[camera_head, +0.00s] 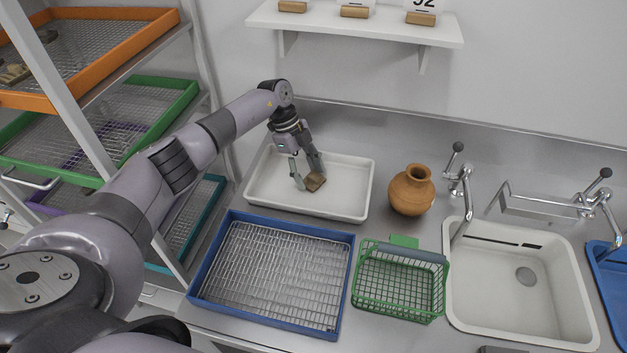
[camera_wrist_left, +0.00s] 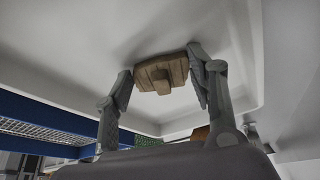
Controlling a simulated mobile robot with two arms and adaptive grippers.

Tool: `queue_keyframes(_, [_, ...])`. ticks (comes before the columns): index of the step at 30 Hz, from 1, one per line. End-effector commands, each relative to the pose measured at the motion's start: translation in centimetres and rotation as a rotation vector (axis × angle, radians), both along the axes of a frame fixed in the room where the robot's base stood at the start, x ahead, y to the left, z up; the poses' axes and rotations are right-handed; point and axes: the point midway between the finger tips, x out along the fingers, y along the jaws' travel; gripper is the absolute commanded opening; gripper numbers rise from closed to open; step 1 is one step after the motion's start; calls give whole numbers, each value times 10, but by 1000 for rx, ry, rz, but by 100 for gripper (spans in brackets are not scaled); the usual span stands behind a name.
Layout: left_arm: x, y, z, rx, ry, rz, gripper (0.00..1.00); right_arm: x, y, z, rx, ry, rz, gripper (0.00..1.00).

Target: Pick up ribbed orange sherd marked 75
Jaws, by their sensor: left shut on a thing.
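A small brown-orange sherd (camera_head: 315,182) is at the white tray (camera_head: 347,205) on the counter. My left gripper (camera_head: 308,181) reaches down into the tray and is shut on the sherd. In the left wrist view the sherd (camera_wrist_left: 162,73) sits between the two fingertips (camera_wrist_left: 163,78), with ribs and a small raised knob on the side facing the camera. No number can be read on it. I cannot tell whether it touches the tray floor. My right gripper is not in view.
A blue rack tray (camera_head: 207,283) and a green basket (camera_head: 398,312) stand in front of the white tray. An orange-brown jar (camera_head: 411,190) stands to its right, then a sink (camera_head: 460,310). A shelving rack (camera_head: 70,130) is at left, a wall shelf (camera_head: 350,25) above.

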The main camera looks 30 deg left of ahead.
Motion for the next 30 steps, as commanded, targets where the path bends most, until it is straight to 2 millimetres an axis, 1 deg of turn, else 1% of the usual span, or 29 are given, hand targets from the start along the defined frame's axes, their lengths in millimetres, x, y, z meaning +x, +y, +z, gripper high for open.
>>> queue_keyframes(2, [0, 0, 0, 0, 0, 0, 39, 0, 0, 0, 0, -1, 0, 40])
queue_keyframes(12, [0, 0, 0, 0, 0, 0, 16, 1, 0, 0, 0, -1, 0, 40])
queue_keyframes(13, [0, 0, 1, 0, -1, 0, 16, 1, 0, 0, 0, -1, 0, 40])
queue_keyframes(14, [0, 0, 1, 0, -1, 0, 12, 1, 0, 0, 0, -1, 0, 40])
queue_keyframes(20, [0, 0, 1, 0, -1, 0, 11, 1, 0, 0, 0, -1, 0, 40])
queue_keyframes(26, [-3, 0, 6, 1, -3, -1, 11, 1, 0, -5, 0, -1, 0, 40])
queue_keyframes(27, [-4, 0, 7, 1, -3, -1, 11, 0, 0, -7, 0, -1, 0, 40])
queue_keyframes(30, [-3, 0, 29, 1, -7, 0, 11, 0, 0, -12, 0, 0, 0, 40])
